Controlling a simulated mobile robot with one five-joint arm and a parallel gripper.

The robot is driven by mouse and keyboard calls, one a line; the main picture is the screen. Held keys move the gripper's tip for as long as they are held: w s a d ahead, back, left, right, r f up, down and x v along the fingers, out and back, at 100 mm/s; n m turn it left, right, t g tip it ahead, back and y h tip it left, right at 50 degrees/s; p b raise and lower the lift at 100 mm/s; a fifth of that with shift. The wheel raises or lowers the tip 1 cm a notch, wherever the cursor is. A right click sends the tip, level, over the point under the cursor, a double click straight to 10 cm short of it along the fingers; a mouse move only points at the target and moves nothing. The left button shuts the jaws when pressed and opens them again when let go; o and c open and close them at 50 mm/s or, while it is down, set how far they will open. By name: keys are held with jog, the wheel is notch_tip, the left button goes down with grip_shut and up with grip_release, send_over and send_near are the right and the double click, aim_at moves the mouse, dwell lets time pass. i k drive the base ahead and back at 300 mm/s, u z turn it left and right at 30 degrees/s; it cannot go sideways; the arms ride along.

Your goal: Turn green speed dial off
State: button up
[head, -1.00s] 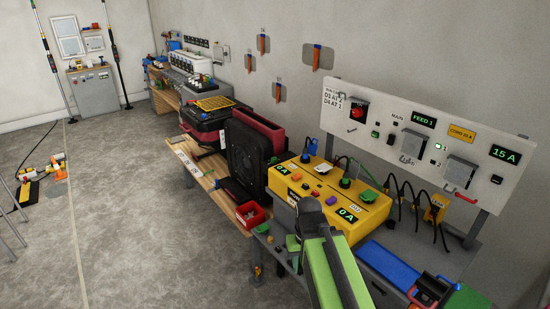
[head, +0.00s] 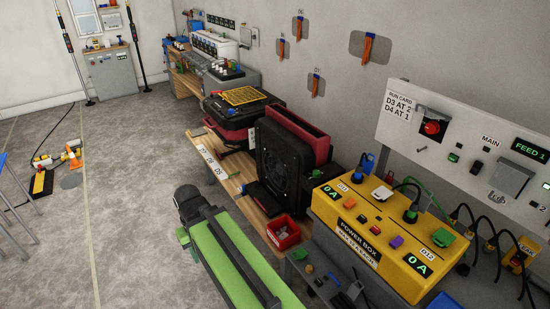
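No control that I can surely tell as the green speed dial shows in the head view. A small green knob-like part (head: 300,254) sits on the grey surface left of the yellow power box (head: 372,235). A green piece (head: 443,237) sits on top of the power box, near its right end. A large black fan-like unit (head: 283,160) with a red rear part stands on the bench left of the power box. My green arm rises from the bottom, left of the box, over the floor. My gripper itself does not show.
A red bin (head: 283,233) stands on the bench's front edge. A white panel (head: 450,120) with a red knob (head: 432,127) stands behind the power box, with black cables hanging below it. The grey floor (head: 130,210) at left is largely open.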

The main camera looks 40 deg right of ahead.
aim_at(316, 174)
jog(key=u, duration=0.1)
jog(key=i, duration=1)
jog(key=z, duration=0.15)
